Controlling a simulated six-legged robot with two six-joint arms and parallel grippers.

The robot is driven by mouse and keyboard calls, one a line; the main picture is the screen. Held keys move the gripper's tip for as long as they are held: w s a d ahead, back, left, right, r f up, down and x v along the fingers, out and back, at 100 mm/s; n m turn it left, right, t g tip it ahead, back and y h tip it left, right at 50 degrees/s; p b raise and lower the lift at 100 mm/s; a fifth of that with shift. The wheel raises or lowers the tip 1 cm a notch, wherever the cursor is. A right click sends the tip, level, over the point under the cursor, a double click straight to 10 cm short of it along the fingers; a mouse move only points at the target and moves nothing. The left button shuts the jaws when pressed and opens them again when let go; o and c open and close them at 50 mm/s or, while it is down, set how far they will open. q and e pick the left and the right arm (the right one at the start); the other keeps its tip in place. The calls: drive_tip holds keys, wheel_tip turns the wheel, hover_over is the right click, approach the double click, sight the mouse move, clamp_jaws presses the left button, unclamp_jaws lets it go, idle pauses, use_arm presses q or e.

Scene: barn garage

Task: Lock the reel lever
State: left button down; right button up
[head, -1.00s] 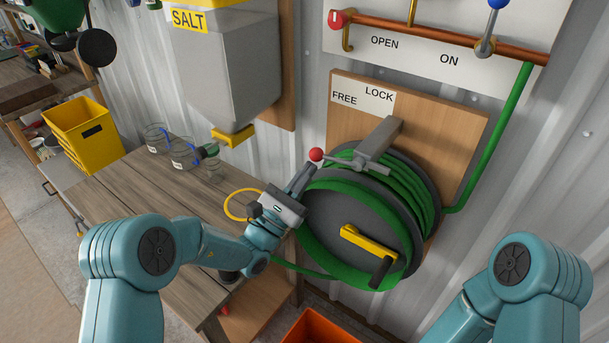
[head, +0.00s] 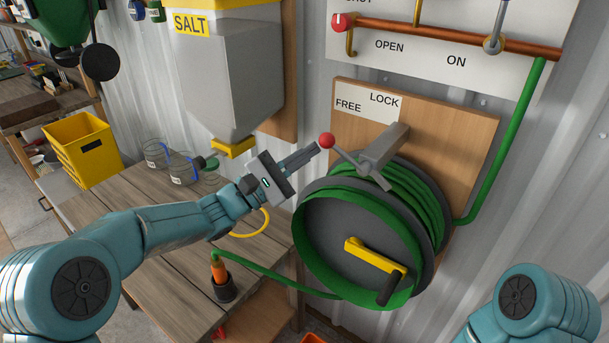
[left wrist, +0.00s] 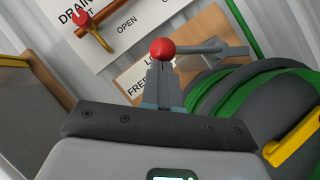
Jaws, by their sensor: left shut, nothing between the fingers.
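The reel lever is a grey rod with a red ball knob (head: 327,140). It runs from a grey bracket (head: 384,148) above the hose reel (head: 350,240), and the knob end points up and left, below the FREE and LOCK label (head: 368,103). My left gripper (head: 316,148) is shut and empty, its fingertips at the knob's left side. In the left wrist view the knob (left wrist: 162,49) sits right at the tips of the shut fingers; whether they touch I cannot tell. My right gripper is out of view.
A yellow crank (head: 375,255) sticks out from the reel's front. The grey salt hopper (head: 230,75) hangs at the left over a wooden bench (head: 150,225) with glass jars. A copper pipe (head: 440,38) runs above the label.

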use_arm(q)
drive_tip(key=s+d+r+m+g+y+b, duration=0.2)
drive_tip(key=s+d+r+m+g+y, duration=0.1)
drive_tip(key=r+m, duration=0.4)
drive_tip(key=d+m+g, duration=0.1)
drive_tip(key=d+m, duration=0.1)
drive_tip(key=m, duration=0.1)
drive_tip(key=shift+s+g+y, duration=0.2)
drive_tip(key=shift+g+y, duration=0.1)
drive_tip(key=shift+y, duration=0.1)
drive_tip(key=shift+s+d+r, duration=0.1)
drive_tip(key=shift+r, duration=0.1)
idle(0.3)
drive_tip(key=b+v, duration=0.4)
drive_tip(key=v, duration=1.2)
drive_tip(key=shift+a, duration=0.2)
